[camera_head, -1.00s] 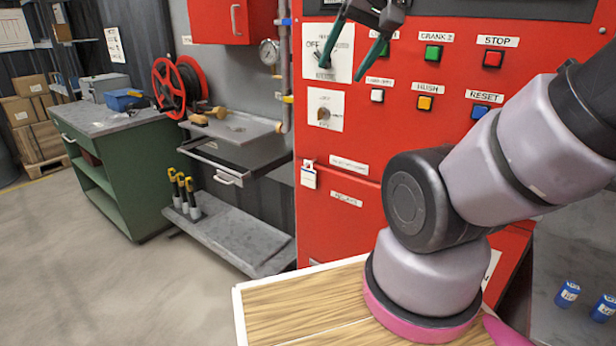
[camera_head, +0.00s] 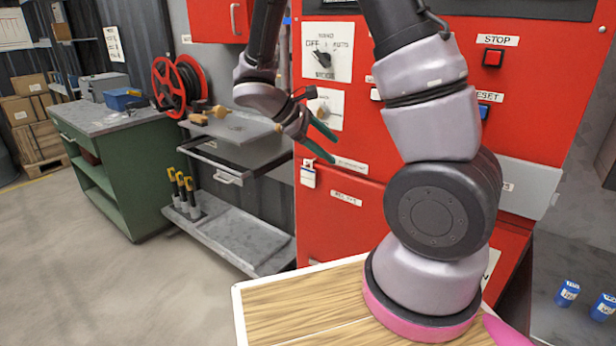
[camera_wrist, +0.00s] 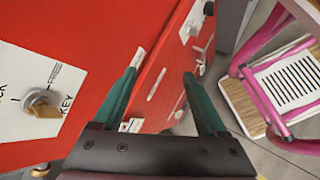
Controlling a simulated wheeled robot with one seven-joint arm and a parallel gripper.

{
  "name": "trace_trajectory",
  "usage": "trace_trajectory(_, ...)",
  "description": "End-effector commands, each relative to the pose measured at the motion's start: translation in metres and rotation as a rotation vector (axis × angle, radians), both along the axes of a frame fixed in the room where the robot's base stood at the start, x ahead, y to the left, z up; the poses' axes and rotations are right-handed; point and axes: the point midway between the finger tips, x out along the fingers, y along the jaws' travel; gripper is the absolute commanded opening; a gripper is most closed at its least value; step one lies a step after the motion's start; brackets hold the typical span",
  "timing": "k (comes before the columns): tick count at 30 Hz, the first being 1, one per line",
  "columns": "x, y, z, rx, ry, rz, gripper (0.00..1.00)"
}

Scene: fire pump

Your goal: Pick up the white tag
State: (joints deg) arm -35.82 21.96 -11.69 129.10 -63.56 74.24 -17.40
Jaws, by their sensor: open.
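The small white tag (camera_head: 308,178) hangs on the left edge of the red cabinet, just below the shelf level, with a bluish-white piece at its top. In the wrist view a white piece that looks like the tag (camera_wrist: 134,125) shows beside the left finger, partly hidden by it. My gripper (camera_head: 336,152) is open and empty, its two green fingers above and to the right of the tag in the head view. The fingers also show in the wrist view (camera_wrist: 160,74), pointing along the red panel. I see no contact with the tag.
The key switch plate (camera_wrist: 32,100) is close on the left in the wrist view. The red cabinet (camera_head: 340,235) carries labels, knobs and buttons. A steel shelf (camera_head: 235,128) lies left of my gripper. A green workbench (camera_head: 125,190) stands farther left, with open floor in front.

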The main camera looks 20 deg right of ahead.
Motion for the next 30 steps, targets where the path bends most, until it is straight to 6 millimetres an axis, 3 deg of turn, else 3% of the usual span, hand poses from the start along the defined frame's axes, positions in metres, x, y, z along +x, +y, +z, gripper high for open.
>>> trace_trajectory(12,0.069,0.053,-0.088,-0.628,0.290,0.613,0.75)
trace_trajectory(19,0.087,0.082,-0.118,-0.838,0.354,0.818,0.75)
trace_trajectory(23,0.093,0.083,-0.123,-0.872,0.365,0.849,0.75)
trace_trajectory(30,0.115,0.053,-0.123,-0.872,0.366,0.849,0.75)
